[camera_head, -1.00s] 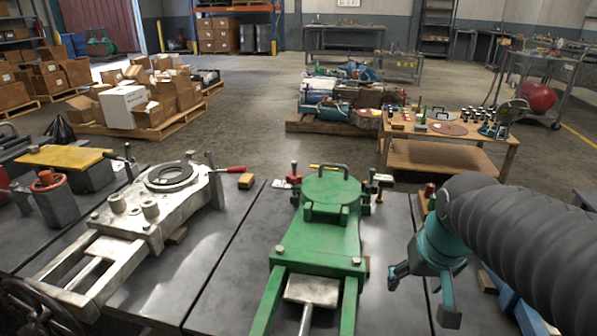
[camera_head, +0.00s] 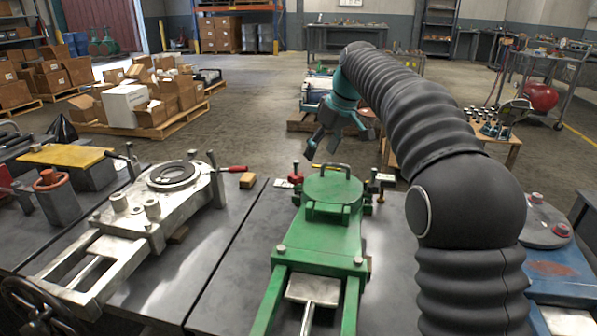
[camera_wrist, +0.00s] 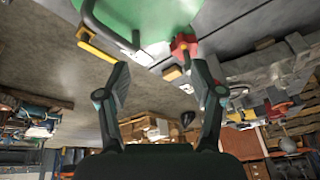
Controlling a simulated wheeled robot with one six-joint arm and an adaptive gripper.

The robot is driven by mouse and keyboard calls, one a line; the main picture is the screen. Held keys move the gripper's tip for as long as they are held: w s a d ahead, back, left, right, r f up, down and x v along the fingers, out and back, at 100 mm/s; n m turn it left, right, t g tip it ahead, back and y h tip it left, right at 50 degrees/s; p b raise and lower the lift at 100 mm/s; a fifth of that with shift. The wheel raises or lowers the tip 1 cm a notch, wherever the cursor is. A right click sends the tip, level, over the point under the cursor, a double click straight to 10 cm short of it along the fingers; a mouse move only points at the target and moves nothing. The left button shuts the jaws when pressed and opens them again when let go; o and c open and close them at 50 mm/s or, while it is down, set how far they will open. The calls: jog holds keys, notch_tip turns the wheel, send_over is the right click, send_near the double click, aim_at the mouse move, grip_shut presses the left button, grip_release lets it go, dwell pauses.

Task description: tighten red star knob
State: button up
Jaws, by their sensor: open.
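A red star knob (camera_head: 295,178) sits at the far left corner of the green machine (camera_head: 320,240), on a dark upright stud. It also shows in the wrist view (camera_wrist: 184,45), near the green body (camera_wrist: 150,15) and close to the right fingertip. My gripper (camera_head: 341,146) is above and beyond the far end of the green machine, slightly right of the knob in the head view. In the wrist view its two fingers (camera_wrist: 161,70) are spread with nothing between them. The gripper is apart from the knob as far as I can tell.
A black handle (camera_head: 333,167) rises from the green machine's far end. A yellow-handled tool (camera_wrist: 96,50) lies near it. A pale machine (camera_head: 160,190) stands to the left, with a red-handled tool (camera_head: 232,169). A grey disc with red knobs (camera_head: 540,222) is at the right.

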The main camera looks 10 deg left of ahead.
aim_at(297, 175)
notch_tip(297, 175, up, 7)
jog(key=s+n, duration=0.2)
jog(key=n, duration=0.2)
jog(key=shift+n+y, duration=0.3)
jog(key=shift+n, duration=0.1)
jog(key=x, duration=1.4)
jog(key=shift+s+a+f, duration=0.25)
jog(key=shift+s+a, duration=0.05)
jog(key=shift+s, duration=0.1)
jog(key=c, duration=1.2)
